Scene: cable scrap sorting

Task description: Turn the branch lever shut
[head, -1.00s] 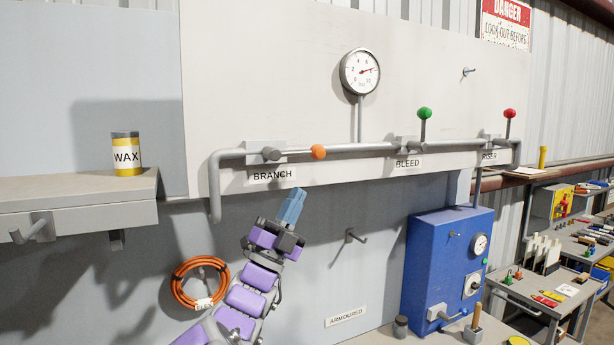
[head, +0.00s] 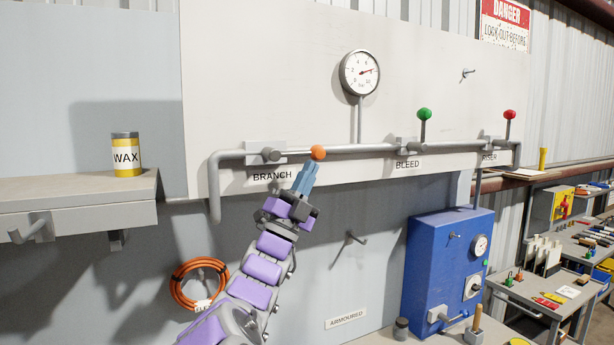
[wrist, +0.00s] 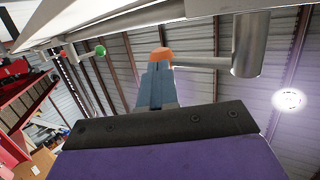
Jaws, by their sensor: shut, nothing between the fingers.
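The branch lever has an orange knob (head: 317,152) and a grey hub (head: 271,154) above the BRANCH label (head: 272,175). The lever lies about level, pointing right along the pipe. My gripper (head: 312,166), with blue fingers, is shut and empty. Its fingertips are just below the orange knob in the head view. In the wrist view the orange knob (wrist: 162,53) shows right at the tips of the shut fingers (wrist: 160,70), with the lever's rod running right to the hub (wrist: 247,45). I cannot tell whether the fingers touch the knob.
The bleed lever (head: 424,114) with a green knob and the riser lever (head: 510,115) with a red knob stand upright. A gauge (head: 360,72) is above the pipe (head: 360,148). A blue box (head: 440,265) stands lower right; a shelf (head: 80,200) with a wax tin is at left.

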